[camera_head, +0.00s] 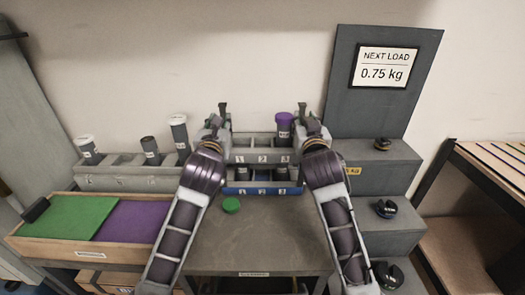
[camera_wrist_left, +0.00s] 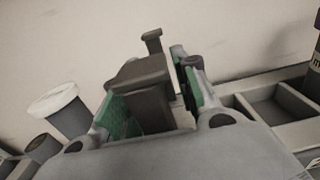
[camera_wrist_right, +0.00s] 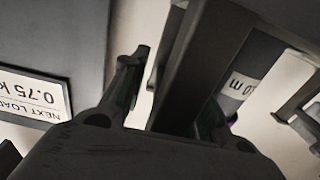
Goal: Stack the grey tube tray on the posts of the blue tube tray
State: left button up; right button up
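The grey tube tray (camera_head: 240,156) is at the back middle of the table in the head view, just above and behind the front of the blue tube tray (camera_head: 262,189). A purple-capped tube (camera_head: 284,127) stands in its right part. Dark tubes show in the blue tray. I cannot tell whether the grey tray touches the posts. My left gripper (camera_head: 220,122) is at the grey tray's left end, its fingers open around a dark upright handle (camera_wrist_left: 147,85). My right gripper (camera_head: 308,126) is at the right end, its fingers open around a dark bar (camera_wrist_right: 190,75); gaps show beside both.
A grey rack (camera_head: 130,180) with several tubes stands at left, behind a wooden box with green and purple pads (camera_head: 63,218). A green disc (camera_head: 231,205) lies on the table. Grey steps (camera_head: 375,195) with black knobbed weights rise at right. The table front is clear.

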pick_arm(q)
jog(key=shift+s+f, duration=0.15)
jog(key=shift+s, duration=0.3)
pick_arm(e)
jog(key=shift+w+f, duration=0.2)
jog(key=shift+w, duration=0.05)
pick_arm(q)
jog(key=s, duration=0.3)
jog(key=shift+s+r, duration=0.35)
pick_arm(e)
jog(key=shift+s+r, duration=0.1)
jog(key=shift+s, duration=0.05)
pick_arm(q)
jog(key=shift+s+r, duration=0.15)
jog(key=shift+s, duration=1.35)
pick_arm(e)
jog(key=shift+s, duration=0.1)
jog(key=s, duration=1.1)
jog(key=shift+s, duration=0.4)
pick_arm(q)
jog(key=shift+r, duration=0.15)
pick_arm(e)
jog(key=shift+r, duration=0.15)
